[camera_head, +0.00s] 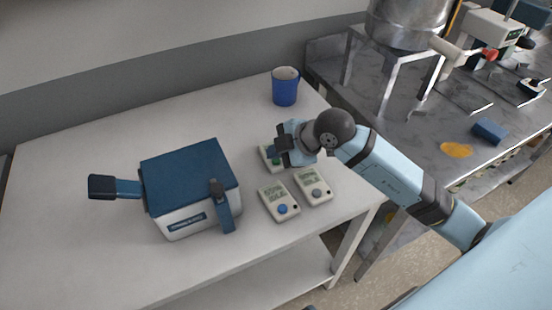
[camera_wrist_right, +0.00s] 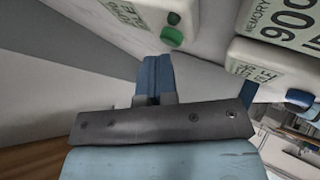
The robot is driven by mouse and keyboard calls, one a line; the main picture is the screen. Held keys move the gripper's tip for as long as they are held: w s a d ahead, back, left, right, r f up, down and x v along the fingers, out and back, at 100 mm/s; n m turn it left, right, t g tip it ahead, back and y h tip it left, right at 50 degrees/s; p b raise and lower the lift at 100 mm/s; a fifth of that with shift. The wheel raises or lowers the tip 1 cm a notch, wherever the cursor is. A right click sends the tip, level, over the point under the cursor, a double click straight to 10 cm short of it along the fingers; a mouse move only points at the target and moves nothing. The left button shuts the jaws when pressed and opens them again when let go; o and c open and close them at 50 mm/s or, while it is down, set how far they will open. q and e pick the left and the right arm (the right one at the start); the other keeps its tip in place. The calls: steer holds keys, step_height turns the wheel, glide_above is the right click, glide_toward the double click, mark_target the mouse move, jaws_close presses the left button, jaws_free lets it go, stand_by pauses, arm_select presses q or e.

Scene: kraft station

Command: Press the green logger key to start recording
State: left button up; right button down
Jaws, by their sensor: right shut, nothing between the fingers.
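Three pale loggers with small displays lie on the white table. The green-key logger (camera_head: 266,153) is the farthest back, partly hidden by my right gripper. Its green key (camera_wrist_right: 172,37) shows clearly in the right wrist view. My right gripper (camera_head: 279,146) is shut and empty, over this logger. In the right wrist view its closed blue fingertips (camera_wrist_right: 153,62) appear just below and left of the green key, with a small gap in the picture; I cannot tell the depth. The blue-key logger (camera_head: 272,192) and grey-key logger (camera_head: 308,177) lie nearer. My left gripper is not in view.
A white-and-blue box (camera_head: 190,170) with handles stands left of the loggers. A blue mug (camera_head: 285,88) stands at the table's back. A grey bench (camera_head: 420,115) with equipment is at right. The table's left part is clear.

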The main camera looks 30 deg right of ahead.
mark_target(276, 162)
steer(key=shift+f, duration=0.5)
stand_by(0.5)
steer(key=shift+r, duration=0.35)
steer(key=shift+r+p, duration=0.6)
steer(key=shift+p, duration=0.25)
step_height(276, 162, up, 5)
steer(key=p, duration=0.5)
